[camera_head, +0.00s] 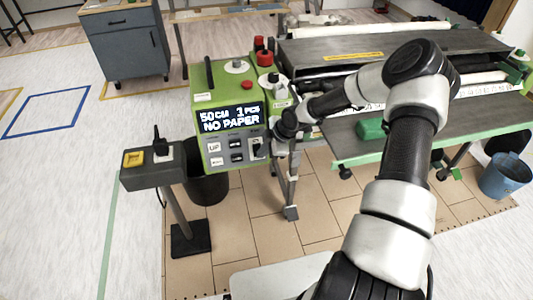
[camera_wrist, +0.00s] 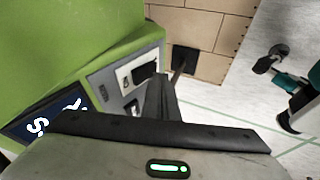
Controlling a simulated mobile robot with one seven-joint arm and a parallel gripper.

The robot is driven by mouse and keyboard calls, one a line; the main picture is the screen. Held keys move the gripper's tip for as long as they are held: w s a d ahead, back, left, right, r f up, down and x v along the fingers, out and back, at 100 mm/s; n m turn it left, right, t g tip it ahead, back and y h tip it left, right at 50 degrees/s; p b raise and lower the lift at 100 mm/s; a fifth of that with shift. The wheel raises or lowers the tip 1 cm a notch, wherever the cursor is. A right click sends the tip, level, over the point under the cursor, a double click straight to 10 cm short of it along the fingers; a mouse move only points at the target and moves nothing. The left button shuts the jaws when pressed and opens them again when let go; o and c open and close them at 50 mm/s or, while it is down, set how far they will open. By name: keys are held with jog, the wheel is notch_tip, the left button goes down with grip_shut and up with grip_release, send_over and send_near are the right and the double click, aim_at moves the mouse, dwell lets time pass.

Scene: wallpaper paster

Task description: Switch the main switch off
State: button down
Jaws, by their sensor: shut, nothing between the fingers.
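The green control box (camera_head: 225,112) of the paster shows a lit display (camera_head: 230,117) reading "50CM 1PCS NO PAPER". Below it is a grey button panel (camera_head: 229,151). No label lets me tell for sure which control is the main switch. In the wrist view, a white-framed dark switch (camera_wrist: 135,71) sits at the end of the grey panel (camera_wrist: 101,86). My gripper (camera_head: 258,150) is shut and empty at the panel's right end. Its fingertips (camera_wrist: 159,80) appear close beside that switch and partly cover it; I cannot tell whether they touch.
A grey box (camera_head: 152,178) on a post stands left of the paster, with a yellow-framed control and a plug on top. A dark bin (camera_head: 207,188) stands behind it. The paster table (camera_head: 430,135) extends right. A blue bucket (camera_head: 503,177) stands far right.

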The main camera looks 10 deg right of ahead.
jog(key=shift+w+f, duration=0.2)
jog(key=shift+w, duration=0.35)
jog(key=shift+w+f, duration=0.15)
jog(key=shift+r+p, duration=0.4)
jog(key=shift+r, duration=0.4)
